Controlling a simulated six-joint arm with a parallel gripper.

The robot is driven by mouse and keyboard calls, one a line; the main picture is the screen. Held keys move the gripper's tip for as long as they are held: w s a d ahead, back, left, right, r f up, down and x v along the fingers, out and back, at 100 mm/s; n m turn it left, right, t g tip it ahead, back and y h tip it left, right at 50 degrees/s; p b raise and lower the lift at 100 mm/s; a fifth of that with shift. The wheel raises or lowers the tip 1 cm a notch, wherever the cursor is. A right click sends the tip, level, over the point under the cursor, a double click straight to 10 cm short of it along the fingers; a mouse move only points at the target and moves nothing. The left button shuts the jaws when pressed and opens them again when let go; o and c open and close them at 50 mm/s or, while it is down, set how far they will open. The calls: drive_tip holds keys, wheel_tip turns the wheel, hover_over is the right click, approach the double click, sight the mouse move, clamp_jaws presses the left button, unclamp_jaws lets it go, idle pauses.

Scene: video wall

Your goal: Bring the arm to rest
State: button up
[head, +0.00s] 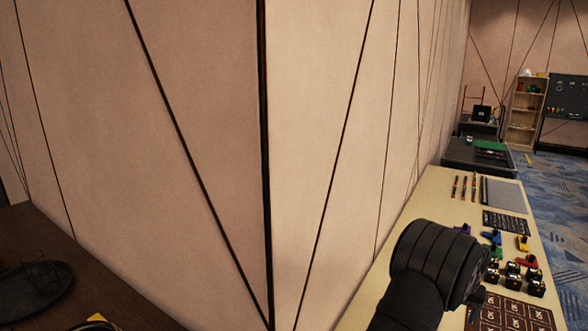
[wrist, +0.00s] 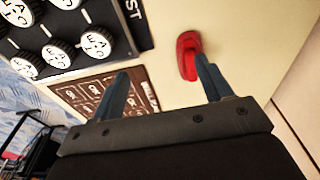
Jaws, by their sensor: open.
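My arm (head: 435,262) reaches over the cream table from the lower middle of the head view; its black wrist hides part of the tabletop, and the fingers do not show clearly there. In the wrist view my gripper (wrist: 161,66) has its two grey-blue fingers spread apart with nothing between them. A red object (wrist: 187,55) lies on the table by the tip of the right finger. I cannot tell whether they touch.
The cream table (head: 432,196) holds small coloured pieces, black blocks (head: 535,289) and a brown board (head: 517,313), also seen in the wrist view (wrist: 137,88). A black panel with white knobs (wrist: 62,52) is at upper left there. A panelled wall (head: 330,130) borders the table.

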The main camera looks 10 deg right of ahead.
drive_tip(key=w+a+r+n, duration=0.1)
drive_tip(key=a, duration=1.1)
drive_tip(key=w+a+r+n, duration=0.1)
drive_tip(key=a+r, duration=0.1)
drive_tip(key=a, duration=0.9)
drive_tip(key=s+a+n, duration=0.1)
drive_tip(key=s+a, duration=0.3)
drive_tip(key=a, duration=0.6)
drive_tip(key=s+a+f, duration=0.1)
drive_tip(key=s+a, duration=0.4)
drive_tip(key=a, duration=0.6)
drive_tip(key=shift+s+f+n, duration=0.25)
drive_tip(key=shift+n, duration=0.15)
wheel_tip(320, 180, up, 17)
drive_tip(key=s+a+t+h, duration=0.1)
drive_tip(key=s+a+t, duration=0.1)
drive_tip(key=s+a, duration=0.35)
drive_tip(key=s+a+t, duration=0.2)
drive_tip(key=s+a, duration=0.1)
drive_tip(key=s, duration=0.5)
drive_tip(key=f, duration=0.5)
drive_tip(key=shift+d+f, duration=0.25)
drive_tip(key=shift+f, duration=0.15)
